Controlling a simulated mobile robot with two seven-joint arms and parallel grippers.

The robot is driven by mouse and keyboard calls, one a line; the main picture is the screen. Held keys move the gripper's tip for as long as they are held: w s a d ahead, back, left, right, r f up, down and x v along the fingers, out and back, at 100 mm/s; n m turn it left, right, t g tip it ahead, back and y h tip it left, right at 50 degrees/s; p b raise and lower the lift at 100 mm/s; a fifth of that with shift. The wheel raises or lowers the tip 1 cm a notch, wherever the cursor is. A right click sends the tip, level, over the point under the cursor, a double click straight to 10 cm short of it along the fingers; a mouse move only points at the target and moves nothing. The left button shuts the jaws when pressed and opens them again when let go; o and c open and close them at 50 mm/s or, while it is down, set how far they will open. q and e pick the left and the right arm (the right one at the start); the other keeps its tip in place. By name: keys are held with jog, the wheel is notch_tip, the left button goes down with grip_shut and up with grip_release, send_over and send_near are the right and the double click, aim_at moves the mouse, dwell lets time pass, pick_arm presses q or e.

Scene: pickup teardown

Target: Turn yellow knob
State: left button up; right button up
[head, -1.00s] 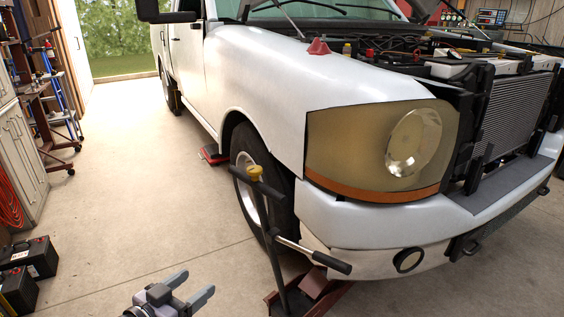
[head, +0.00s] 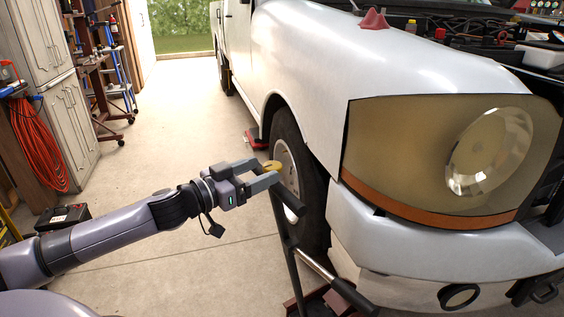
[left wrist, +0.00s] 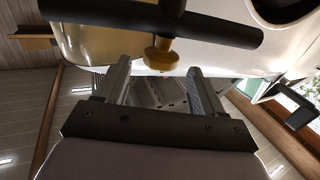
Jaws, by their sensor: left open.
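The yellow knob (head: 272,166) sits at the top of the dark upright handle of a floor jack (head: 284,232), beside the truck's front wheel. My left gripper (head: 267,170) is open, with its two fingers reaching toward the knob from the left. In the left wrist view the yellow knob (left wrist: 161,54) shows at the fingertips, roughly midway across the gap, below the dark crossbar (left wrist: 170,22). I cannot tell whether either finger touches it. The jack's base is partly cut off at the bottom of the head view. My right gripper is not in view.
The white truck (head: 290,50) fills the right side, with its headlight (head: 450,150) and front wheel (head: 297,170) close to the jack handle. A side bar with a dark grip (head: 355,298) sticks out from the handle.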

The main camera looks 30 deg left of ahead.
aim_at(279, 163)
pick_arm(q)
jog(key=shift+p+x, duration=0.45)
jog(key=shift+x, duration=2.65)
jog(key=c, duration=0.9)
